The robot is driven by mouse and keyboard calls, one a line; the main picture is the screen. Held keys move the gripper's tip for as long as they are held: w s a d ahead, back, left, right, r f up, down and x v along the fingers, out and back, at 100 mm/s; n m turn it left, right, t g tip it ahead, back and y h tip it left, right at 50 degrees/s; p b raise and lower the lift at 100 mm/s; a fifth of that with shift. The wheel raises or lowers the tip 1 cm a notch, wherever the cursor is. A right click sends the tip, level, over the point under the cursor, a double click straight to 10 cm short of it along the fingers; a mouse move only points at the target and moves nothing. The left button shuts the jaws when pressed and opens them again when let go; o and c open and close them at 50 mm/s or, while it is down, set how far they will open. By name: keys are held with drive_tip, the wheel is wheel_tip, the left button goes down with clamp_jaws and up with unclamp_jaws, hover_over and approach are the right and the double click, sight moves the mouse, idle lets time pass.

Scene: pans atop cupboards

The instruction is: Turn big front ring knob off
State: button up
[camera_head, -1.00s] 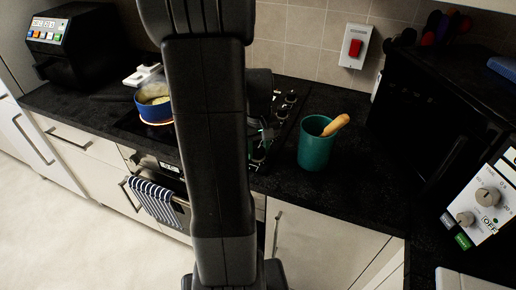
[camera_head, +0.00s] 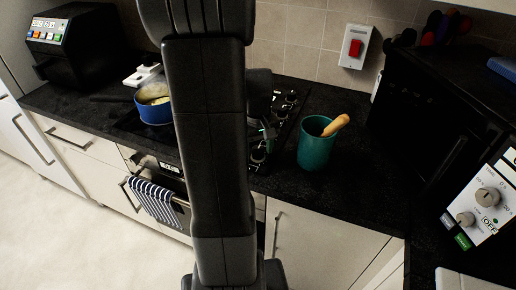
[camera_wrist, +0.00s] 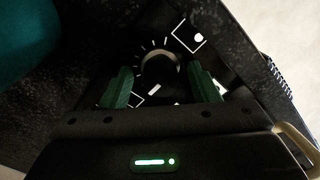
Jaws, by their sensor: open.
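The hob (camera_head: 128,124) is black, with a column of dark knobs (camera_head: 290,97) along its right side. A blue pan (camera_head: 153,108) with pale food stands on it, and no glow shows beneath the pan. My gripper (camera_head: 264,134) is over the front end of the knob column, partly hidden by my arm. In the wrist view, a round dark knob (camera_wrist: 160,66) with white ticks around it lies just beyond and between my green fingertips (camera_wrist: 162,85). The fingers are open, one on each side; I cannot tell whether they touch it. A white square symbol (camera_wrist: 188,38) is printed beside the knob.
A teal pot (camera_head: 315,145) with a wooden-handled tool stands close right of the knobs. A black microwave (camera_head: 425,110) is further right. A striped towel (camera_head: 155,201) hangs on the oven handle. A red wall switch (camera_head: 355,47) is behind.

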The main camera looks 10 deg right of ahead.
sight(258, 149)
drive_tip(key=shift+r, duration=0.1)
wheel_tip(258, 149, up, 14)
idle(0.4)
drive_tip(key=shift+f, duration=0.25)
wheel_tip(258, 149, down, 14)
drive_tip(key=shift+r, duration=0.1)
idle(0.4)
